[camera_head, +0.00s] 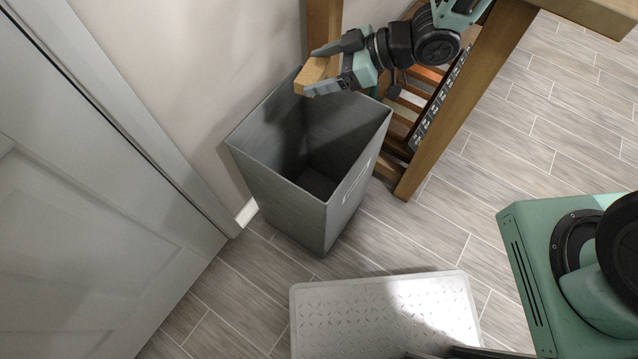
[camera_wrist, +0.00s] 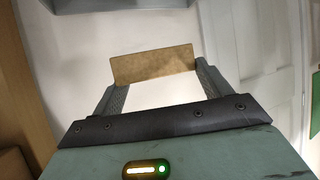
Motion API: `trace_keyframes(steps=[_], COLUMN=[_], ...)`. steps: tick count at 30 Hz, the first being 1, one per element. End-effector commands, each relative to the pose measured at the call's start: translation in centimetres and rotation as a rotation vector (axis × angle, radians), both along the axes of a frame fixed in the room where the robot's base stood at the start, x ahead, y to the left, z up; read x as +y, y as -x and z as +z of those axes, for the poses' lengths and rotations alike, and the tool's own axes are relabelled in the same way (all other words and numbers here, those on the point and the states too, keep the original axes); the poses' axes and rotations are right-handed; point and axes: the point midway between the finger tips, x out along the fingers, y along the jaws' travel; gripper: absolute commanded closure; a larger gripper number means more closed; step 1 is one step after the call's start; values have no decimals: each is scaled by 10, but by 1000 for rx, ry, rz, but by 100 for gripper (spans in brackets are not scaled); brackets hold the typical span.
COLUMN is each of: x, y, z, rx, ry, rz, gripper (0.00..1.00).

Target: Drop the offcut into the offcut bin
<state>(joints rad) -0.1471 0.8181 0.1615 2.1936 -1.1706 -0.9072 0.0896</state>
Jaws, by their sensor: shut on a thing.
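The offcut (camera_head: 312,74) is a small light-brown wooden block. My gripper (camera_head: 326,68) is shut on it, with a finger on each side. In the wrist view the offcut (camera_wrist: 152,64) spans the gap between the fingertips of my gripper (camera_wrist: 152,85). The offcut bin (camera_head: 345,190) is a tall grey open-topped bin with a pale label on its front. My gripper holds the offcut above the bin's back rim in the head picture; the exact height is unclear. The visible part of the bin's inside looks empty.
A wooden bench (camera_head: 462,100) with a slatted lower shelf stands right of the bin. A grey door (camera_head: 80,200) is on the left, beside a pale wall (camera_head: 200,70). A grey textured step (camera_head: 385,310) lies in front of the bin. Tiled floor is open at right.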

Motion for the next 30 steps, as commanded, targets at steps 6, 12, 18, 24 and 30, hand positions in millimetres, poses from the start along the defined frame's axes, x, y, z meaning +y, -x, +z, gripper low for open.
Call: trace_keyframes(steps=[6, 12, 18, 24, 30], x=[0, 0, 0, 0, 0], y=[0, 0, 0, 0, 0], z=[-18, -30, -53, -73, -75], rx=[0, 0, 0, -1, -1], ry=[0, 0, -1, 0, 0], rz=[0, 0, 0, 0, 0], gripper=[46, 46, 46, 46, 46])
